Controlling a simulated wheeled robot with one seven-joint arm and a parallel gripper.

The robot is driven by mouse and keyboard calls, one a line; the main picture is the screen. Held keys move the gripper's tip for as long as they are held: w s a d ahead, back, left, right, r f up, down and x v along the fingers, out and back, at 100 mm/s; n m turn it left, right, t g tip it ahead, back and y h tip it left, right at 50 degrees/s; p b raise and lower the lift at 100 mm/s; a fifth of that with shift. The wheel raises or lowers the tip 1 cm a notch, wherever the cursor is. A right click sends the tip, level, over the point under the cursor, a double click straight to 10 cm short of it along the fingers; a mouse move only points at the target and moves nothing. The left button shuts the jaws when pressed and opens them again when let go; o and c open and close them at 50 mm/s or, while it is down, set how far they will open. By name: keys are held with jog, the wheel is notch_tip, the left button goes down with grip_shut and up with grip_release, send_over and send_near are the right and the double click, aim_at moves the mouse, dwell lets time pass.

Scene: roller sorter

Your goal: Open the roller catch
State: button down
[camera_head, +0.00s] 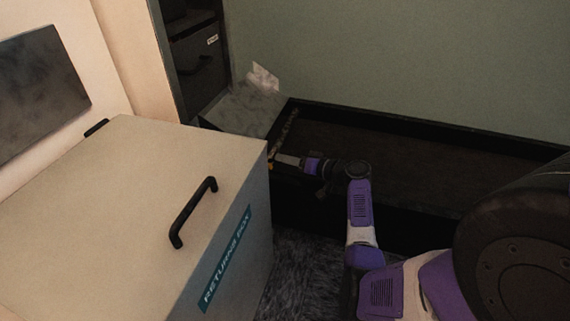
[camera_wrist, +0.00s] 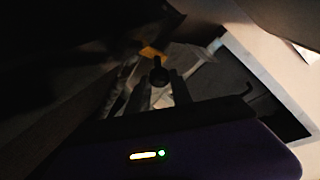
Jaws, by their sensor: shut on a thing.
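The roller catch appears to be the small dark knob (camera_wrist: 158,73) with a yellow piece (camera_wrist: 152,53) behind it in the wrist view. My gripper (camera_wrist: 160,88) has a finger on each side of the dark knob and is shut on it. In the head view my gripper (camera_head: 276,160) reaches left to the dark frame, just past the far right corner of the return box. The catch itself is mostly hidden by my gripper and the box corner in the head view.
The beige return box (camera_head: 110,190) with a black handle (camera_head: 193,212) stands close on the left of my arm. A dark roller bed (camera_head: 400,160) runs along the green wall. A grey surface (camera_head: 240,108) with a crumpled pale piece (camera_head: 263,77) lies behind the gripper.

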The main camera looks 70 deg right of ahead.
jog(key=shift+f, duration=0.1)
dwell(0.4)
jog(key=c, duration=1.1)
grip_release()
jog(key=shift+c, duration=0.2)
jog(key=shift+p+v, duration=1.35)
jog(key=shift+v, duration=2.6)
